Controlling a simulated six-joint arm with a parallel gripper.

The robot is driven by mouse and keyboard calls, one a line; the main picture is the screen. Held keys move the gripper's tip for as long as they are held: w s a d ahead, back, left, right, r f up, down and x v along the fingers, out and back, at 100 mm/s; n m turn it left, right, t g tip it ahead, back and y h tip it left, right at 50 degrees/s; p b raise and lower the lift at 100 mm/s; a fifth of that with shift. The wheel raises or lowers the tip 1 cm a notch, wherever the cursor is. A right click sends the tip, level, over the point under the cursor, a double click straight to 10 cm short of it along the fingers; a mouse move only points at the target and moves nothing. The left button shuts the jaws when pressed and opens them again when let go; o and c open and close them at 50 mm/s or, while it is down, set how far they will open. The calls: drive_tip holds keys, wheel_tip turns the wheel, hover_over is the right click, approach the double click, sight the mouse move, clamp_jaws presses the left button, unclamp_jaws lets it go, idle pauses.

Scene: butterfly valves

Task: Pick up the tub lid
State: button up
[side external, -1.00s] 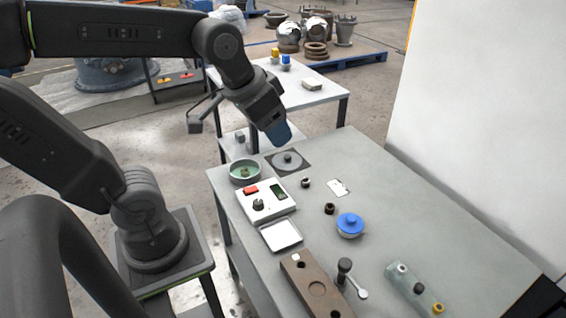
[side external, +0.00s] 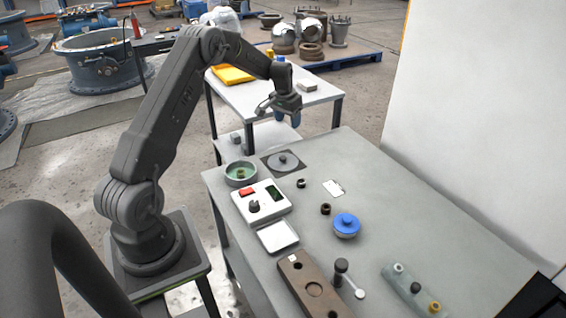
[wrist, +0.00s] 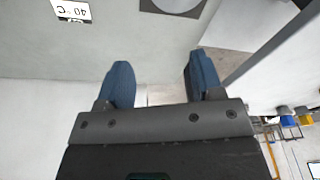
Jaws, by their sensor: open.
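A tub with a blue lid (side external: 347,221) stands on the grey table, right of the middle, in the side view. The lid has a raised knob and sits on top of the tub. My gripper (side external: 289,120) is in the air past the far end of the table, well away from the blue lid. Its blue fingers are spread with nothing between them, as the wrist view (wrist: 160,80) shows. The blue lid does not show in the wrist view.
A grey disc with a knob (side external: 283,161) on a dark square, a green-lined bowl (side external: 241,174), a white scale-like box (side external: 260,203), a white tray (side external: 277,237), a brown block (side external: 300,275) and a white card (side external: 333,188) share the table.

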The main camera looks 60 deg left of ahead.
drive_tip(key=a+f, duration=0.4)
drive_tip(key=f, duration=0.1)
hover_over(283, 157)
drive_tip(key=f, duration=0.8)
drive_tip(key=shift+s+d+f, duration=0.1)
drive_tip(key=shift+s+d, duration=0.1)
drive_tip(key=shift+d, duration=0.05)
drive_tip(key=shift+w+a+f, duration=0.1)
drive_tip(key=shift+f, duration=1.35)
drive_tip(key=shift+a+f, duration=0.1)
drive_tip(key=shift+f, duration=1.3)
drive_tip(key=shift+c, duration=0.2)
drive_tip(key=c, duration=1)
drive_tip(key=shift+r, duration=0.15)
